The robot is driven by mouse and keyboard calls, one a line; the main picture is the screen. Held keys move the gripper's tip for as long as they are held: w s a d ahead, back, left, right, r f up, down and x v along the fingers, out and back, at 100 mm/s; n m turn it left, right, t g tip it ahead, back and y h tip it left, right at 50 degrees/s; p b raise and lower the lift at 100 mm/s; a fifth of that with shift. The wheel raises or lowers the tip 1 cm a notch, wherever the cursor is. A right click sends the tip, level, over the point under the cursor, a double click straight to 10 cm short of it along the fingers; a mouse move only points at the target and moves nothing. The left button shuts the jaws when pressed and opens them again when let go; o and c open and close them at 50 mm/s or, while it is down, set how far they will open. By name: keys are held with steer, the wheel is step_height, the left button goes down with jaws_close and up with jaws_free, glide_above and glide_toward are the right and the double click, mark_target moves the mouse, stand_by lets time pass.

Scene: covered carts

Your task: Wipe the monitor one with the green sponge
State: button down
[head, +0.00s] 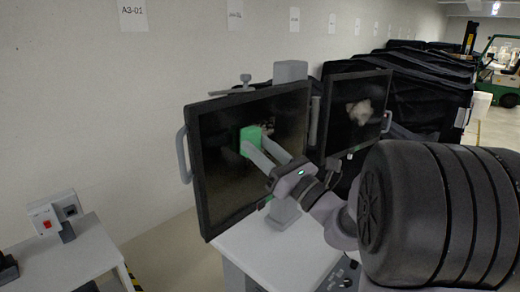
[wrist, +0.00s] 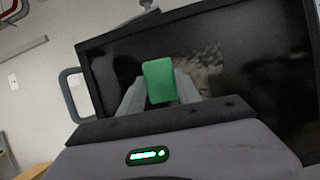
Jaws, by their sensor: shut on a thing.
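My gripper (head: 262,152) is shut on the green sponge (head: 250,138) and holds it in front of the dark screen of the nearer, left monitor (head: 225,175). The sponge looks close to or against the glass; I cannot tell if it touches. In the wrist view the green sponge (wrist: 159,82) stands between my two grey fingers, with the monitor (wrist: 115,70) behind it. A pale, blurred smudge-like patch (wrist: 205,62) shows on the screen beside the sponge. A second monitor (head: 340,122) to the right bears a pale patch (head: 360,112).
The monitors have grey side handles and stand on a white cart (head: 275,255). A small table (head: 65,265) with a red-button box (head: 46,223) is at the lower left. Black covered carts (head: 420,85) stand behind at right, with a green forklift (head: 497,80) far off.

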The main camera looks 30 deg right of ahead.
steer(key=shift+w+d+p, duration=0.4)
steer(key=shift+w+d, duration=0.4)
steer(key=shift+d, duration=1.35)
steer(key=shift+w+d+p, duration=0.4)
steer(key=shift+w+d, duration=0.35)
steer(key=shift+d, duration=1.4)
steer(key=shift+w+d+p, duration=0.4)
steer(key=shift+w+d, duration=0.4)
steer(key=shift+d, duration=1.35)
steer(key=shift+s+d+f, duration=0.1)
steer(key=shift+s+f, duration=0.05)
steer(key=shift+s+d+b, duration=0.3)
steer(key=shift+s+b, duration=0.1)
steer(key=shift+s, duration=0.45)
steer(key=shift+s+d+b, duration=0.3)
steer(key=shift+s+b, duration=0.1)
steer(key=shift+s, duration=0.45)
steer(key=shift+s+d+b, duration=0.3)
steer(key=shift+s+b, duration=0.1)
steer(key=shift+s, duration=0.45)
steer(key=s, duration=0.1)
steer(key=s+d+b, duration=0.1)
steer(key=shift+s, duration=0.4)
